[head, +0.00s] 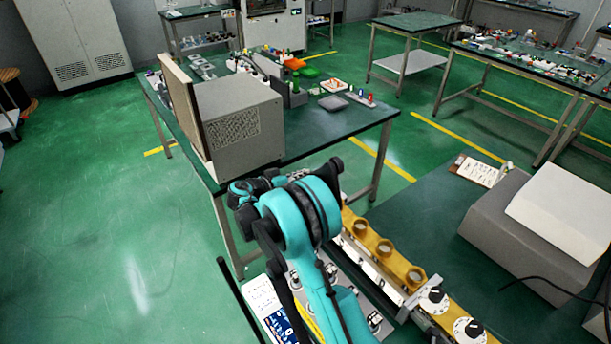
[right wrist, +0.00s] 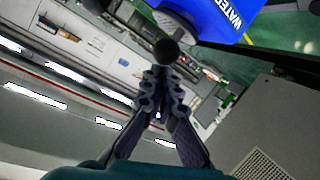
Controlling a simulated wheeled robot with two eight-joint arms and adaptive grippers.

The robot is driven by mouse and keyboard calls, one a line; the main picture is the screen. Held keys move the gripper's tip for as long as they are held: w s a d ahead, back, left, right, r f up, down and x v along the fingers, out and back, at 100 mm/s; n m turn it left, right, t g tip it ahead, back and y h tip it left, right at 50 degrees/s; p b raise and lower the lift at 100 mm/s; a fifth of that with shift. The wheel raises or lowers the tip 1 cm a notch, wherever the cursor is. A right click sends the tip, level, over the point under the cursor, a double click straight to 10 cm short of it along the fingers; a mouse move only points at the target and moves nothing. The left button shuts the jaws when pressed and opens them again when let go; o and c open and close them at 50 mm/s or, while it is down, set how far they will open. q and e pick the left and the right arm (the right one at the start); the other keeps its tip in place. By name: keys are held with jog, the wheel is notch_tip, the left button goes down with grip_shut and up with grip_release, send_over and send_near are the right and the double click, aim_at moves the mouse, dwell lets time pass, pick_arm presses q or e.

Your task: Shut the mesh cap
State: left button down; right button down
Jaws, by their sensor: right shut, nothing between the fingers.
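A grey box (head: 238,125) with a mesh vent stands on the green-topped table in the head view. A tall tan-edged panel (head: 180,108) stands upright along its left side. I cannot tell which part is the mesh cap. My right gripper (head: 248,188) is in front of the box, low by the table's near edge, partly hidden by its own teal arm. In the right wrist view its fingers (right wrist: 160,85) are shut and empty. A grey surface with a mesh patch (right wrist: 262,165) shows at lower right there, apart from the fingers. My left gripper is out of view.
Small parts and trays (head: 334,103) lie right of the box. A yellow rail with rings (head: 385,247) and dials lies right of my arm. A grey case (head: 530,215) is at right. In the right wrist view, a blue lettered object (right wrist: 215,18) and dark ball (right wrist: 166,51) lie beyond the fingertips.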

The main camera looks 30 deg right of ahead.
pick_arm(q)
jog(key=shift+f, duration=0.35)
pick_arm(e)
jog(key=shift+a+f, duration=0.25)
jog(key=shift+f, duration=0.1)
jog(key=shift+s+f, duration=0.1)
jog(key=shift+f, duration=0.05)
